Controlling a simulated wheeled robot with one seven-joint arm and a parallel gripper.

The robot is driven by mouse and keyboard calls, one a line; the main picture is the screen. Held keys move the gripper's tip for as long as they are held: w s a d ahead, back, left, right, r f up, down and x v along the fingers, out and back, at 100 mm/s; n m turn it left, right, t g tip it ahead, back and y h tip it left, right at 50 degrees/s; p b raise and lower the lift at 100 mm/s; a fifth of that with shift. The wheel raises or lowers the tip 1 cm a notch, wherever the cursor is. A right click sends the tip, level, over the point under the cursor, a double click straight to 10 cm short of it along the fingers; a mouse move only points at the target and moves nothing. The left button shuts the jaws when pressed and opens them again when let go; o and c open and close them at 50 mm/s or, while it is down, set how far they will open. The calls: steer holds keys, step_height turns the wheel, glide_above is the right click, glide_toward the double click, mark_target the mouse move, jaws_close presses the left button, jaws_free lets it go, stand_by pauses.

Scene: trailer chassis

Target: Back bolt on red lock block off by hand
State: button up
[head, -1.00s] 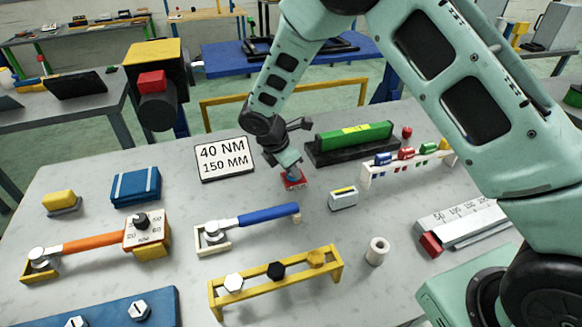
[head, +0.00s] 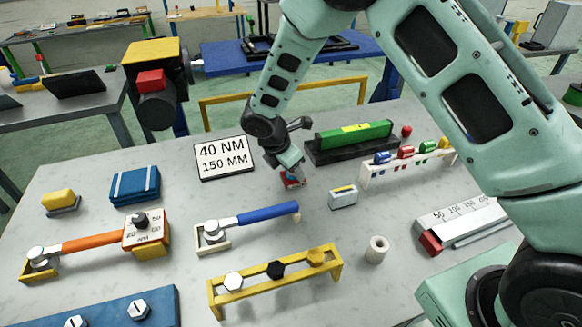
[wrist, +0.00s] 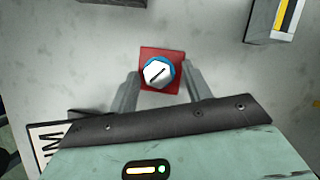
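The red lock block (wrist: 148,86) lies on the grey table. In the wrist view a pale hex bolt head with a dark slot line (wrist: 158,72) stands on it, with a blue ring around it. My gripper (wrist: 162,72) is above the block, its two grey fingers spread on either side of the bolt head. A gap shows between each finger and the bolt. In the head view the red block (head: 292,182) is partly hidden under my gripper (head: 290,174).
A sign reading 40 NM, 150 MM (head: 225,158) stands left of the block. A small grey box (head: 343,198) sits close on its right. A green bar in a black holder (head: 352,140) is behind. A blue-handled wrench (head: 265,214) lies in front.

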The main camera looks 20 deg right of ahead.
steer(key=shift+r, duration=0.1)
steer(key=b+v, duration=0.2)
steer(key=v, duration=1.5)
steer(key=shift+s+a+r, duration=0.1)
steer(key=shift+s+r, duration=0.05)
